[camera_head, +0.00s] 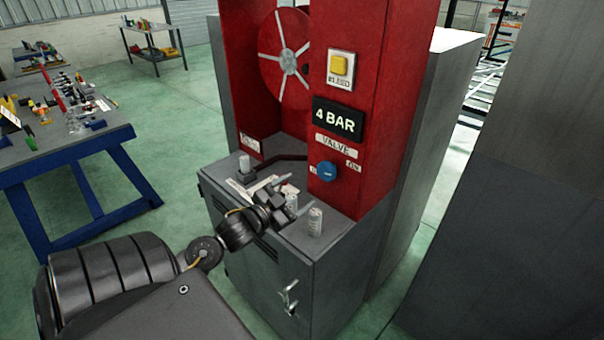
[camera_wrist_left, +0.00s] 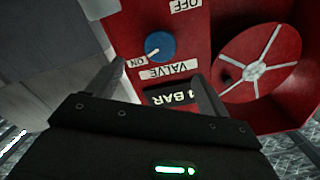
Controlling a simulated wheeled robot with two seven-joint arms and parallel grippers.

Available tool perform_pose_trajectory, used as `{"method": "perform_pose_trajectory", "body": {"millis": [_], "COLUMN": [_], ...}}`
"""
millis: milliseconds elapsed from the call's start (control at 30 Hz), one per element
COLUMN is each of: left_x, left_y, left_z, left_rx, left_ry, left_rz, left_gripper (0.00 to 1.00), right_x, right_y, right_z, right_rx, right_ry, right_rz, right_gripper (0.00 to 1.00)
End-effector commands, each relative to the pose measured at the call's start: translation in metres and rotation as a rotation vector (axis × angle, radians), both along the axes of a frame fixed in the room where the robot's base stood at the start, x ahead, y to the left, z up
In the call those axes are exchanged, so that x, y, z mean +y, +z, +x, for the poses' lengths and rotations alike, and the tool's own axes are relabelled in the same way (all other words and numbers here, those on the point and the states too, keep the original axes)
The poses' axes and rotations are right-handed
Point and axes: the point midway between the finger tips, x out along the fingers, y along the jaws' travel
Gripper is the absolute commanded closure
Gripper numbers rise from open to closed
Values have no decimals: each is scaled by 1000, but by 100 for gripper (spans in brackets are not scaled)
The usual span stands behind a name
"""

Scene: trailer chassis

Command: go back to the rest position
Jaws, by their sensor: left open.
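My left gripper (camera_head: 293,197) is open and empty, in front of the red station and above the grey cabinet top. In the left wrist view its two fingers (camera_wrist_left: 160,72) stand apart with nothing between them. Beyond them is the red panel with a blue valve knob (camera_wrist_left: 159,46), clear of the fingers. A light mark on the knob points towards the ON label in that view. The knob also shows in the head view (camera_head: 327,171), right of the gripper and not touched. My right gripper is in neither view.
The red station (camera_head: 377,95) has a wheel (camera_head: 289,62), a yellow bleed button (camera_head: 340,65) and a "4 BAR" display (camera_head: 338,121). Small cans (camera_head: 315,222) stand on the cabinet (camera_head: 300,245) near the gripper. A blue-legged workbench (camera_head: 70,150) is at left. Green floor lies between.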

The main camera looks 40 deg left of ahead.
Motion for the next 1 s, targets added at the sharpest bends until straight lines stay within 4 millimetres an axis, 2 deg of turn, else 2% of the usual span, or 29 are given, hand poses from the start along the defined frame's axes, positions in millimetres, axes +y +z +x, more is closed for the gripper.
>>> {"method": "perform_pose_trajectory", "body": {"millis": [533, 633, 667, 767, 900, 1000], "left_x": [0, -3, -6, -25, -73, -105], "left_y": [0, -8, -14, -51, -119, -152], "left_z": [-1, -3, -5, -19, -65, -101], "left_rx": [0, 28, 50, 182, 484, 677], "left_ry": [1, 11, 19, 62, 137, 167], "left_rz": [0, -11, -18, -63, -151, -197], "left_gripper": [21, 21, 21, 21, 21, 21], "right_x": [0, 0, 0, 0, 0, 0], "right_y": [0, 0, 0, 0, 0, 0], "right_z": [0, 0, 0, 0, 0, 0], "right_rx": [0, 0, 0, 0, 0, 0], "right_ry": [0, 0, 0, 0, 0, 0], "right_rz": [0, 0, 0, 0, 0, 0], "right_gripper": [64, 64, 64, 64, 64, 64]}}
